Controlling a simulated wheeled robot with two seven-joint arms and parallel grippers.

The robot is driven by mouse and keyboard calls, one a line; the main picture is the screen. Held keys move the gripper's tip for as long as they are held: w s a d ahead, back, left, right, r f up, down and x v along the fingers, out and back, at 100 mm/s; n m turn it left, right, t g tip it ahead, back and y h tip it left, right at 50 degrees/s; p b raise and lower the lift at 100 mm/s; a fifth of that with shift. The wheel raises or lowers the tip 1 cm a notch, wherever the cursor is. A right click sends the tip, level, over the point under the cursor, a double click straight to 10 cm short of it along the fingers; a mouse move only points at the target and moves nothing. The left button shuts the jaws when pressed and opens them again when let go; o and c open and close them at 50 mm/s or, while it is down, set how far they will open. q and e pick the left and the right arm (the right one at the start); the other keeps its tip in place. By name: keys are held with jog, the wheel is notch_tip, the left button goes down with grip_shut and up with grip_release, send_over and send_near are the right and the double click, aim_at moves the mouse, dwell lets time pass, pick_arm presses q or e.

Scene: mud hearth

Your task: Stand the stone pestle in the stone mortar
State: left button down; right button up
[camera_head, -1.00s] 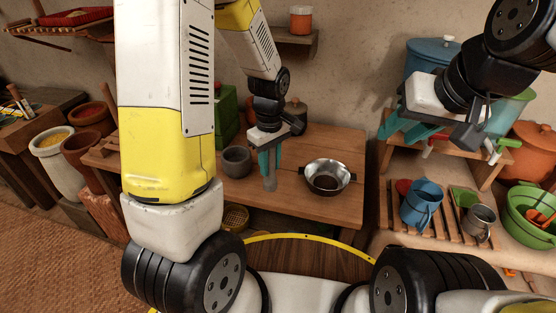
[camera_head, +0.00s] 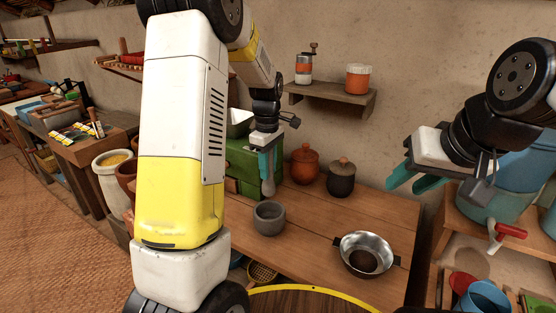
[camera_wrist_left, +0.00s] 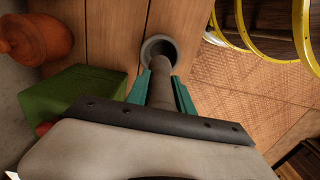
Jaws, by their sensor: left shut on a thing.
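The grey stone mortar (camera_head: 269,218) stands upright on the wooden table. Its round opening also shows in the left wrist view (camera_wrist_left: 172,42). My left gripper (camera_head: 267,163) is shut on the grey stone pestle (camera_head: 268,187) and holds it roughly upright, with the lower end just above the mortar in the head view. In the left wrist view the pestle (camera_wrist_left: 163,84) runs between the teal fingers and its far end overlaps the mortar's opening. A small gap seems to lie between pestle and rim. My right gripper (camera_head: 412,180) is open and empty, off to the right.
A green box (camera_head: 243,165) stands close behind the mortar on the left. An orange pot (camera_head: 304,165) and a dark lidded pot (camera_head: 341,178) stand behind on the right. A metal bowl (camera_head: 365,254) sits at the table's right. The tabletop between mortar and bowl is clear.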

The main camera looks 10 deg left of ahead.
aim_at(269, 196)
pick_arm(q)
jog(key=shift+f, duration=5.4)
jog(key=c, duration=1)
grip_release()
jog(key=shift+c, duration=0.2)
jog(key=shift+r, duration=3.9)
